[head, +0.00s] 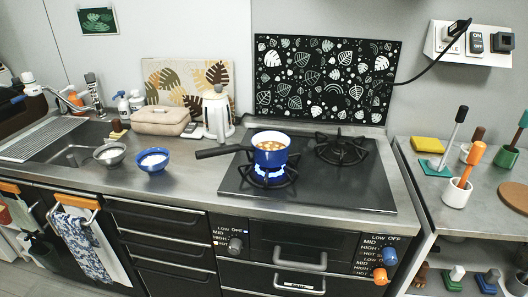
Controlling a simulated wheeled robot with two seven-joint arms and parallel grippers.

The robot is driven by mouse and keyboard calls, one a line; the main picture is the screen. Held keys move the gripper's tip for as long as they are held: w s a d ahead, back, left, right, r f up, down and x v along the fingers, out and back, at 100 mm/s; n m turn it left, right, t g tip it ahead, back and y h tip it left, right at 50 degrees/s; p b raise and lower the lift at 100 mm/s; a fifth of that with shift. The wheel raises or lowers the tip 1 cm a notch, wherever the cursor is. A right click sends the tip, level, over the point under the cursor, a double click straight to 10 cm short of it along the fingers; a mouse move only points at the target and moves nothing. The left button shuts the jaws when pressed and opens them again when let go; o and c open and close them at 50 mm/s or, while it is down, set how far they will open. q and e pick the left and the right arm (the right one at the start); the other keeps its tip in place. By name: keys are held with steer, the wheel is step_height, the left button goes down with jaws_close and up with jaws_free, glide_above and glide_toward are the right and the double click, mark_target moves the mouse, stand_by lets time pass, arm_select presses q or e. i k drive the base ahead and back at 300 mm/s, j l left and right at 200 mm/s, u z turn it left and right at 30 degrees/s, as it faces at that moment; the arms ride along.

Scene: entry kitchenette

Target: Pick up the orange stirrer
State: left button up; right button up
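An orange-handled stirrer (475,154) stands tilted in a small white cup (456,195) on the right-hand counter. Its lower end is hidden inside the cup. Nearby on the same counter is an upright black-handled tool (460,115) with a pale shaft, rising from a teal base (436,168). A green-topped tool (523,120) stands at the right edge of the view, partly cut off. Neither of my grippers shows in the head view.
A blue pot (270,157) with orange contents sits over a lit blue flame on the left burner. Its black handle (221,152) points left. A yellow sponge (428,144) lies behind the cup. A black cord (432,66) hangs from the wall outlet. Bowls stand left of the stove.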

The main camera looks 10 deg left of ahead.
mark_target(474, 156)
steer(key=i, duration=0.5)
steer(key=z, duration=2.05)
